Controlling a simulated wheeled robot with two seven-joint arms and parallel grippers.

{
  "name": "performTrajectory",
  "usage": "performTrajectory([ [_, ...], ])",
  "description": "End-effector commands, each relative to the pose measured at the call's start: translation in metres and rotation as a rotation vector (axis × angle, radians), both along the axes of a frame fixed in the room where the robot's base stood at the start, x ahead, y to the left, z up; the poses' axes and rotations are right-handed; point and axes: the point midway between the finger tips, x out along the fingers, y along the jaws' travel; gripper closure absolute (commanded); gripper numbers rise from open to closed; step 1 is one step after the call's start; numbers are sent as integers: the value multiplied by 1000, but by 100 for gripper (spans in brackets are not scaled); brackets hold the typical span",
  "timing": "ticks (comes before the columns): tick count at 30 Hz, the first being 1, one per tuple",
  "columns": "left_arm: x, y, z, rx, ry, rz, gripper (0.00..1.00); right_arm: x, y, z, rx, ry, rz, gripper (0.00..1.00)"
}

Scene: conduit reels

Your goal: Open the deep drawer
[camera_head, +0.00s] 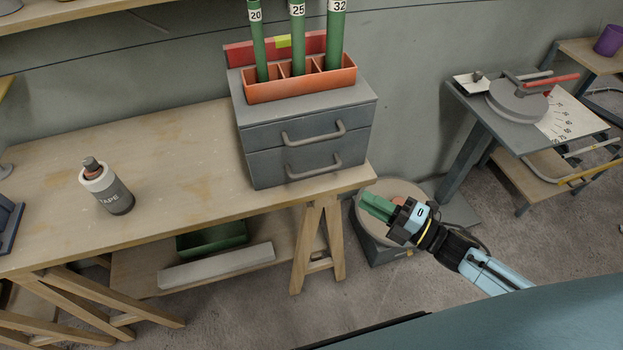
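A grey drawer cabinet (306,108) stands on the right end of the wooden workbench. It has two drawers, one above the other, each with a grey bar handle. The upper drawer (270,137) and the lower drawer (268,167) both look closed. I cannot tell clearly which is deeper. My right gripper (377,206) is off the bench's right end, right of and below the cabinet, pointing left. Its green fingertips lie close together; whether they are open or shut is unclear. It touches no handle. My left gripper is not in view.
An orange divided holder (302,87) with three green tubes sits on the cabinet. Bench top before the cabinet is narrow. A round-topped stool-like object is behind my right gripper. A bending table (490,110) stands right.

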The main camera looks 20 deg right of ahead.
Motion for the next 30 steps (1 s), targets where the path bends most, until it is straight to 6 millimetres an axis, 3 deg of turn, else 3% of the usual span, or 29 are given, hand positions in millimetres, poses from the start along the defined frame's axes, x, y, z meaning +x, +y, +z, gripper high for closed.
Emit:
performTrajectory([
  [3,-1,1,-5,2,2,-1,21,-5,12,21,-34,-109,75,80],
  [6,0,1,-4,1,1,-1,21,-2,20,28,-40,-136,92,80],
  [21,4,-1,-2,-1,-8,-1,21,63,89,41,-39,-133,88,80],
  [30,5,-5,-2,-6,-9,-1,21,82,110,44,-39,-129,86,80],
])
